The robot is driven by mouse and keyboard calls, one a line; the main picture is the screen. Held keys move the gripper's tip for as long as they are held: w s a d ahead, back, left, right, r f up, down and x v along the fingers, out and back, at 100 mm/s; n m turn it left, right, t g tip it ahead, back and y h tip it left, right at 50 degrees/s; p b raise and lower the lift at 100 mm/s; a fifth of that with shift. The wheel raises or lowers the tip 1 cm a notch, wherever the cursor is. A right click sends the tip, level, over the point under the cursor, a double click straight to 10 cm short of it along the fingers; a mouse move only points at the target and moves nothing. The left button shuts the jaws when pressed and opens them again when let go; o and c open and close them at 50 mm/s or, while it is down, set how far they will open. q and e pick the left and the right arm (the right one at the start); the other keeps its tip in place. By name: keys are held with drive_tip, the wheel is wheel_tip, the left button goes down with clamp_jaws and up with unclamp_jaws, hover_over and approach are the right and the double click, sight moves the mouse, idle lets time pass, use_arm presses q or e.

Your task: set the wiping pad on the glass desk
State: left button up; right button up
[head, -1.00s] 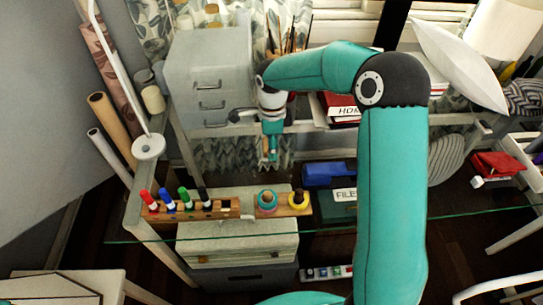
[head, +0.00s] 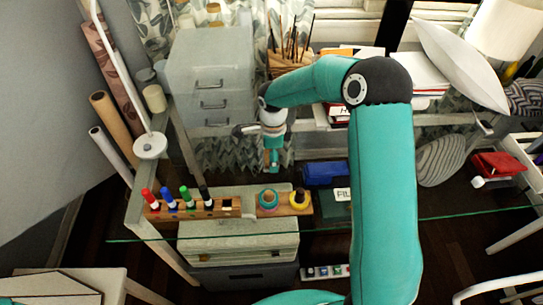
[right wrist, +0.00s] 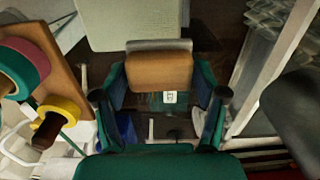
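My right gripper (head: 273,162) hangs over the back part of the glass desk (head: 470,212), behind the wooden rack with the markers and tape. In the right wrist view, the right gripper (right wrist: 160,100) is shut on the wiping pad (right wrist: 160,72), a wooden block with a grey strip along its far edge. A finger lies on each side of it. In the head view I cannot make out the pad clearly. The pad appears above the desk; its exact height I cannot tell. My left gripper is in neither view.
A grey drawer unit (head: 210,75) stands behind. A white lamp base (head: 150,147) is at left, a red object (head: 498,164) at right.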

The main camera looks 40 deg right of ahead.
drive_tip(key=shift+o, duration=0.7)
drive_tip(key=shift+r, duration=0.15)
wheel_tip(320, 180, up, 12)
idle(0.4)
